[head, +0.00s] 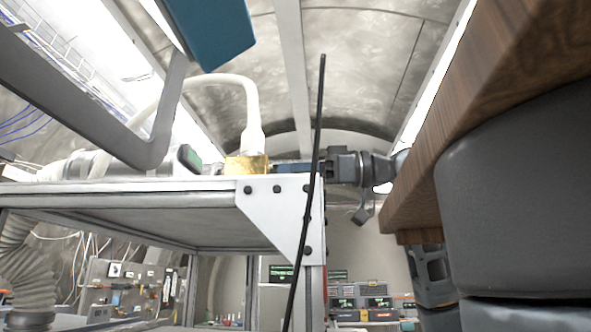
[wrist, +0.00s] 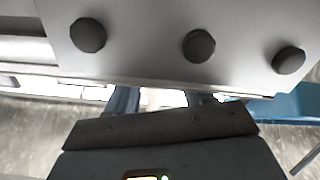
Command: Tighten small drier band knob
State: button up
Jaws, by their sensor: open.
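I cannot make out a drier band or its small knob for certain in either view. In the head view my gripper (head: 292,168) reaches in from the right at the level of the frame's top, its fingers pointing left towards a brass-coloured block (head: 246,165). A white hose (head: 252,110) rises from behind this block. In the wrist view my gripper (wrist: 163,98) is open, with a finger on either side of a pale gap. I see nothing held. Its dark body fills the bottom of that view, and the fingertips are partly hidden.
A metal frame table has a corner plate (head: 275,207) with dark bolts; the plate fills the top of the wrist view (wrist: 150,50), close to my gripper. A black rod (head: 316,150) crosses the head view. A wooden edge (head: 480,110) is at right. A blue panel (head: 210,35) hangs above.

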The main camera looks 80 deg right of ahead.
jog(key=c, duration=0.8)
jog(key=shift+m, duration=0.3)
jog(key=shift+d+m, duration=0.1)
jog(key=shift+m, duration=2.6)
jog(key=o, duration=0.8)
